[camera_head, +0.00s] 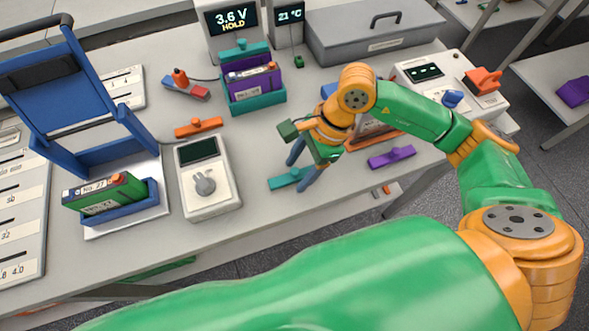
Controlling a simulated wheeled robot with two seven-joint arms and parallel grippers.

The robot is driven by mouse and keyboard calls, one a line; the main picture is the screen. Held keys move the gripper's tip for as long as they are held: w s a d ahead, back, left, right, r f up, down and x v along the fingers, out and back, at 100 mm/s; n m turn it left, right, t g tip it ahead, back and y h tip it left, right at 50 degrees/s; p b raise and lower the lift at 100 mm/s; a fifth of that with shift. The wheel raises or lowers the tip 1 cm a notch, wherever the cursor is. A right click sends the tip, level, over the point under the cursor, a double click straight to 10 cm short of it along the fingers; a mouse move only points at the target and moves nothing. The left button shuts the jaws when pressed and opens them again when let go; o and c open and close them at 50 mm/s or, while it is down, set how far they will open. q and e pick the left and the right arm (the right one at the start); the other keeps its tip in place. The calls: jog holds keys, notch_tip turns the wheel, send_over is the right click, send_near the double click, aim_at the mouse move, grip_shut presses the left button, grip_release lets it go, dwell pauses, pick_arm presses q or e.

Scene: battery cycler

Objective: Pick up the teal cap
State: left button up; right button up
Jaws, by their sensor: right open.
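A teal cap (288,179), a flat bar with a small raised knob, lies on the bench near its front edge, right of the grey meter. My right gripper (303,167) reaches over the bench from the right with its fingers pointing down. It is open, with its blue-grey fingers apart just above and right of the teal cap. Nothing shows between the fingers. Whether a finger touches the cap I cannot tell. My left gripper is not in view.
An orange cap (198,127) and a purple cap (391,157) lie on the bench. A teal holder (258,102) with a purple battery stands behind. The meter with a dial (207,184) and a blue cradle (135,209) with a green battery stand to the left.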

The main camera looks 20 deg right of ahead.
grip_shut()
jog(key=shift+r, duration=0.1)
